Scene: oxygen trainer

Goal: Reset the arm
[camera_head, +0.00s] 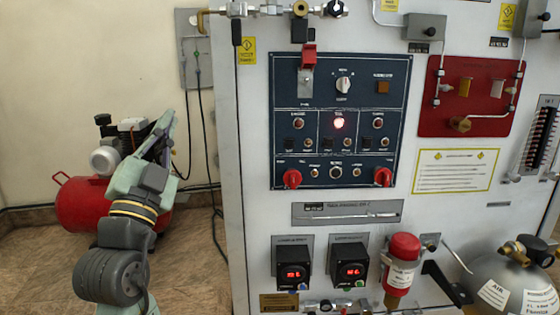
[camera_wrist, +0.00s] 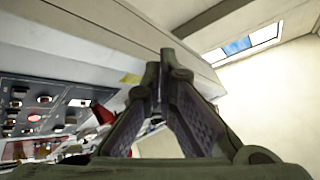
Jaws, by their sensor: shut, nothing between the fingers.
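My gripper (camera_wrist: 164,65) shows in the wrist view with its two fingers brought together at the tips and nothing between them. It is angled up beside the edge of the white trainer panel. In the head view my arm is folded up at the left, in front of the wall and clear of the panel. The gripper's fingers cannot be made out clearly in the head view. The white trainer panel (camera_head: 245,200) stands to the right of my arm and carries a dark blue control board (camera_head: 340,120) with a lit red lamp (camera_head: 338,123).
A red air compressor (camera_head: 80,205) stands on the floor behind my arm. Two black digital displays (camera_head: 294,275), a red cylinder (camera_head: 402,265) and a grey air tank (camera_head: 510,285) sit low on the panel. A wall box (camera_head: 197,62) with hanging cables is behind.

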